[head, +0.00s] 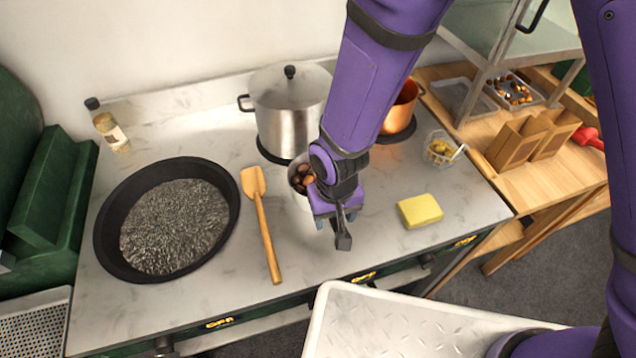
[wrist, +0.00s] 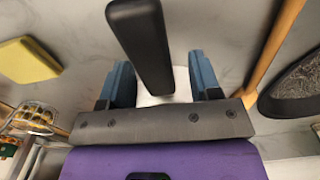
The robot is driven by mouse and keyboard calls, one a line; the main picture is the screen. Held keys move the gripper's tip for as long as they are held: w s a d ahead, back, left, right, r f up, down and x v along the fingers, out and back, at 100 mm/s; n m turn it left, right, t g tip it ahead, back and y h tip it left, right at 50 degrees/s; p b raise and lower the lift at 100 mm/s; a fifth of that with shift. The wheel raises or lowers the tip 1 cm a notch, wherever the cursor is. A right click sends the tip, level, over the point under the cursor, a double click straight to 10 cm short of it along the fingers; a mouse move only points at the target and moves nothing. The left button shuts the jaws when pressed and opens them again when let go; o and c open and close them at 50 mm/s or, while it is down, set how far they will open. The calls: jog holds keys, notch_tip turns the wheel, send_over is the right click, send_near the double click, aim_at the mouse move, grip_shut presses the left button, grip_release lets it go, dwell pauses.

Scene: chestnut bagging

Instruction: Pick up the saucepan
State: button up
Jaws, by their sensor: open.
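The saucepan (head: 301,198) is small and white, with brown chestnuts (head: 303,177) in it and a black handle (head: 342,241) that points toward the front of the counter. My wrist hides much of the pan. My gripper (head: 336,217) is over the handle side of the pan. In the wrist view my gripper (wrist: 161,82) is open, with one blue finger on each side of the black handle (wrist: 140,38). Gaps show between the fingers and the handle. A little of the white pan (wrist: 181,82) shows behind the handle.
A wooden spatula (head: 262,215) and a wide black pan (head: 107,235) lie to the left. A lidded steel pot (head: 285,120) and a copper pot (head: 401,108) stand behind. A yellow sponge (head: 420,211) and a glass bowl (head: 440,150) are to the right.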

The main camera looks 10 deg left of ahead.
jog(key=shift+f, duration=0.85)
jog(key=c, duration=1)
grip_shut()
jog(key=shift+w+r, duration=0.1)
jog(key=shift+r, duration=0.05)
